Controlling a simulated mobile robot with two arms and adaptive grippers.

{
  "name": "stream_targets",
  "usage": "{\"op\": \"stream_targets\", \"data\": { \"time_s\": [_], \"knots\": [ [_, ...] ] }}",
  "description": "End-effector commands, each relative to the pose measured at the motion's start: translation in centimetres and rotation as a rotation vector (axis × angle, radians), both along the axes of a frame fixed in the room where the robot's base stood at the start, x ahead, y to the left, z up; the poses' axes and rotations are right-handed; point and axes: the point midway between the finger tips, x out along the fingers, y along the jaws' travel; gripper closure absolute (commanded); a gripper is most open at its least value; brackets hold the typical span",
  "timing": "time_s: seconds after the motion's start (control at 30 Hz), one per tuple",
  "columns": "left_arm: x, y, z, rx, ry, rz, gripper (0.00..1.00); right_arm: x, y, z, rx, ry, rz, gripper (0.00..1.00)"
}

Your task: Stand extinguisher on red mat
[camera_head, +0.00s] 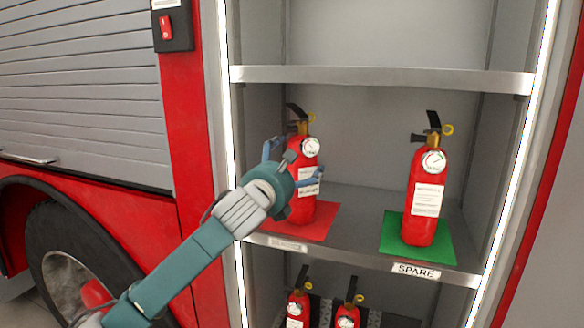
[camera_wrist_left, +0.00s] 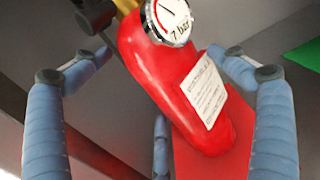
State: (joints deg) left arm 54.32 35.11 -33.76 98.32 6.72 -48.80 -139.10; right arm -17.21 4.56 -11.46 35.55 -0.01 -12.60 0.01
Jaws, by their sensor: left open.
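A red fire extinguisher (camera_head: 302,212) stands upright on the red mat (camera_head: 318,226) at the left of the middle shelf. The same extinguisher fills the middle of the left wrist view (camera_wrist_left: 150,80), with a white label and a round gauge reading "7 bar". My left gripper (camera_head: 293,165) is open, its blue fingers on either side of the extinguisher's body. In the left wrist view the fingers (camera_wrist_left: 168,62) are spread with visible gaps to the body. The red mat (camera_wrist_left: 195,158) shows below it. Part of the body is hidden behind my gripper. My right gripper is not in view.
A second extinguisher (camera_head: 427,185) stands on a green mat (camera_head: 392,238) at the right, above a "SPARE" label (camera_head: 415,270). Two more extinguishers are below the shelf (camera_head: 365,258). An upper shelf (camera_head: 380,78) and lit side posts frame the compartment.

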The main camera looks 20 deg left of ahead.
Motion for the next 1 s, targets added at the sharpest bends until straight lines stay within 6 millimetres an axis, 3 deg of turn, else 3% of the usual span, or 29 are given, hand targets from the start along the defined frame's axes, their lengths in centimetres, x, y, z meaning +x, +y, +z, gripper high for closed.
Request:
{"op": "stream_targets", "data": {
  "time_s": [0.17,0.6,0.8,1.0],
  "knots": [
    [-1.4,0.1,0.0,0.002,-0.002,0.001,0.04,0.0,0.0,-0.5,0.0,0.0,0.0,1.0],
    [-10.1,0.4,-0.1,0.002,-0.002,0.0,0.04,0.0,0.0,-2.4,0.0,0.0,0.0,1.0],
    [-11.8,0.4,0.0,0.0,-0.001,0.0,0.04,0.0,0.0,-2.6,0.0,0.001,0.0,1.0],
    [-12.0,0.4,0.1,-0.001,-0.001,0.001,0.04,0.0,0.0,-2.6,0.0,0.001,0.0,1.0]
  ]
}}
